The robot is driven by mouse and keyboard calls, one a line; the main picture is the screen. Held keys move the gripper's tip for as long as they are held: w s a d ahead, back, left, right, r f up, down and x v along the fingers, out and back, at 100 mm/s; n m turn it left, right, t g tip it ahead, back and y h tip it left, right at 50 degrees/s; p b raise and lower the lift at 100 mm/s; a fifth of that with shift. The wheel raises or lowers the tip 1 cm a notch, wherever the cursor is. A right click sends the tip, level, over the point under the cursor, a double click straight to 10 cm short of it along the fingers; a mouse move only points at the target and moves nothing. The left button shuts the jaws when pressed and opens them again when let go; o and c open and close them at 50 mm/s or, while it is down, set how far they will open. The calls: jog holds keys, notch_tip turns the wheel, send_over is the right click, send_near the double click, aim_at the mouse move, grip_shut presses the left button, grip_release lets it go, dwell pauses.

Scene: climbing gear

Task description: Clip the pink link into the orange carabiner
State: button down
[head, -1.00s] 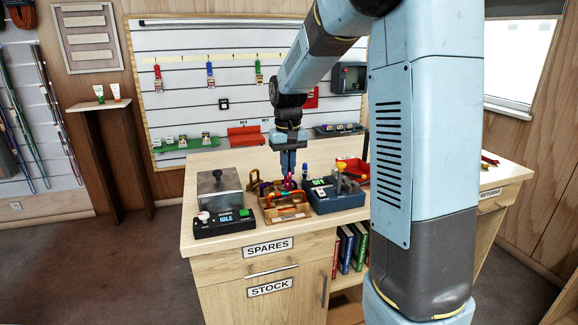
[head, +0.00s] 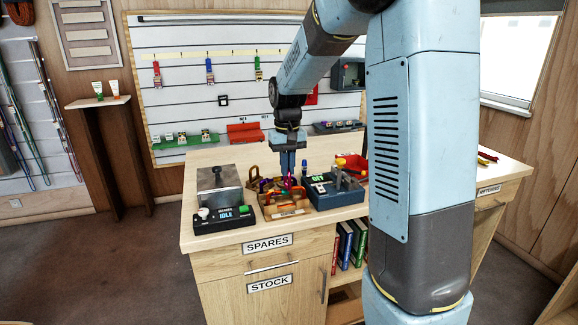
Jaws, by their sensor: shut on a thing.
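My gripper (head: 288,168) points straight down over a wooden tray (head: 290,212) on the counter. Its jaws are shut on the small pink link (head: 289,182), which shows just below the fingertips. Orange shapes (head: 271,198) lie in the tray close beneath and beside the link. The orange carabiner appears to be among them, but its outline and gate are too small to make out. I cannot tell whether the link touches the carabiner.
A black box marked IDLE (head: 228,215) and a grey metal block (head: 219,188) stand left of the tray. A blue device with a green display (head: 332,196) stands close on its right. A red bin (head: 352,166) sits behind.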

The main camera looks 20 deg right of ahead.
jog(key=shift+f, duration=0.9)
dwell(0.7)
jog(key=shift+d+f, duration=0.2)
jog(key=shift+d, duration=1.75)
dwell(1.5)
jog(key=c, duration=1.1)
grip_release()
jog(key=shift+c, duration=0.2)
jog(key=shift+o, duration=0.2)
jog(key=shift+o, duration=0.9)
jog(key=shift+r, duration=0.15)
